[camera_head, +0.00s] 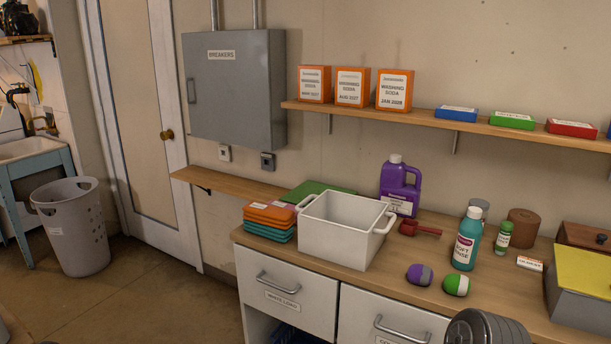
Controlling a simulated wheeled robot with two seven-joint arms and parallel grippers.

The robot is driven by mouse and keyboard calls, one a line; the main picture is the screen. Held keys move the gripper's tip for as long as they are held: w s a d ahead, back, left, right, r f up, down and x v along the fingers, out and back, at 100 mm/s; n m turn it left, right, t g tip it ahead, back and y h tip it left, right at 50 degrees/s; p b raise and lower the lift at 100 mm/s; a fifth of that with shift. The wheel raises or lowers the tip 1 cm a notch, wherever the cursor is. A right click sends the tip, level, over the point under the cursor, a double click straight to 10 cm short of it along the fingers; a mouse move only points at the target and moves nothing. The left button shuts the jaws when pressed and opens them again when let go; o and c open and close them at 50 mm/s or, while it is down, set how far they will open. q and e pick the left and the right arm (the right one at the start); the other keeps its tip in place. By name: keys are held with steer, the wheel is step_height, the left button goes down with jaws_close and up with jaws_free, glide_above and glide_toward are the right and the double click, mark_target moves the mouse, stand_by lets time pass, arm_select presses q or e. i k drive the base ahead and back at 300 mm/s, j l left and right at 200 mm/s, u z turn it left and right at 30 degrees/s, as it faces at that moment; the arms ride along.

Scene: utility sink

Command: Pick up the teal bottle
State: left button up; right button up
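The teal bottle (466,252) stands upright on the wooden counter, right of the middle in the head view. It has a white cap and a white and dark red label facing me. Nothing hides its front. A grey can stands close behind it, and a small green bottle (503,237) stands just to its right. Neither my left nor my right gripper shows in the head view, so whether they are open or shut is hidden.
A purple and grey ball (419,274) and a green and white ball (456,285) lie in front of the bottle. A red scoop (420,229), purple jug (400,188) and white bin (342,232) are to its left. A dark ribbed object (487,328) covers the counter's front edge.

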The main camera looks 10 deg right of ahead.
mark_target(471, 230)
steer(key=i+j, duration=0.8)
steer(key=j+z, duration=0.1)
steer(key=z, duration=2.35)
